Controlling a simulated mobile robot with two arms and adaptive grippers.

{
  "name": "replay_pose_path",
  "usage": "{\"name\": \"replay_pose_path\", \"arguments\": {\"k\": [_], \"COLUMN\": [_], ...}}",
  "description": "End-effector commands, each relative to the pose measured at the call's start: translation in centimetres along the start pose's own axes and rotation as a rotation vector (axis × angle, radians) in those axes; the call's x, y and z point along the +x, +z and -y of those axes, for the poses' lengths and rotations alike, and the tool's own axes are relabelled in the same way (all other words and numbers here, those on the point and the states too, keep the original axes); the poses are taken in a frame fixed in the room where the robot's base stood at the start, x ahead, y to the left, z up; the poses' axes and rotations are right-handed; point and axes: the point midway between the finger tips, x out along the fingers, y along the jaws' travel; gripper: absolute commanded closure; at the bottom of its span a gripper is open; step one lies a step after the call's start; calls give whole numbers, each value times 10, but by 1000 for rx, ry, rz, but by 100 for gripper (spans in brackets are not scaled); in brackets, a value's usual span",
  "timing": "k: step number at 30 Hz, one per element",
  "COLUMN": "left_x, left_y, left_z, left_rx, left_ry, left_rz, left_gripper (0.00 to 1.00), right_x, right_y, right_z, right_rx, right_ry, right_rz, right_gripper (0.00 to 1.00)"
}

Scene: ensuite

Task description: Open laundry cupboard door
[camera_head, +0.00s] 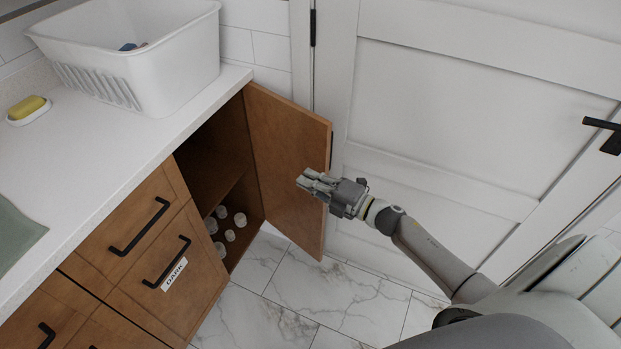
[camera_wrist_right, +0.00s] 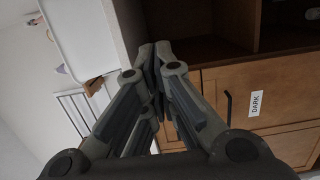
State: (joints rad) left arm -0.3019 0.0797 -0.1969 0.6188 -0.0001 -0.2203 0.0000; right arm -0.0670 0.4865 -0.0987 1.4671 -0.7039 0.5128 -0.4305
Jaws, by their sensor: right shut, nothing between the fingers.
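The wooden laundry cupboard door (camera_head: 287,160) stands wide open in the head view, swung out to the right towards the white room door. A dark handle shows at its outer edge. The cupboard interior (camera_head: 215,170) is exposed, with a shelf and several small white containers (camera_head: 231,235) low inside. My right gripper (camera_head: 304,181) is shut and empty, in front of the open door's inner face in the picture; I cannot tell whether it touches. The right wrist view shows its closed fingers (camera_wrist_right: 155,62) with the cupboard opening (camera_wrist_right: 215,25) beyond. My left gripper is not in view.
Drawers (camera_head: 130,215) with black handles, one labelled DARK (camera_head: 174,274), lie left of the opening. A white basket (camera_head: 140,62) and a yellow soap on a dish (camera_head: 27,108) are on the counter. A white door (camera_head: 440,120) stands behind; marble floor (camera_head: 340,300) is clear.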

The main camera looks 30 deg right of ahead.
Motion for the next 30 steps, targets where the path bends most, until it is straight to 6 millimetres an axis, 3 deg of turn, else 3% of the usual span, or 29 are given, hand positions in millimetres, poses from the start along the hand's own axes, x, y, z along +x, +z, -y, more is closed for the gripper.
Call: {"name": "replay_pose_path", "arguments": {"k": [5,15,25,28,30], "left_x": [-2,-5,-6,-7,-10], "left_y": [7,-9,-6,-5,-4], "left_z": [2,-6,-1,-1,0], "left_rx": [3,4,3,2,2], "left_ry": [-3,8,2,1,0], "left_rz": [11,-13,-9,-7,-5], "left_gripper": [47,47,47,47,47], "right_x": [-29,-81,-92,-95,-100], "right_y": [7,18,20,23,29], "right_z": [1,0,0,14,38], "right_rx": [-3,-2,-1,47,134], "right_ry": [-6,-4,-3,-22,-56], "right_rz": [3,2,3,38,102], "right_gripper": [100,100,100,100,100]}}
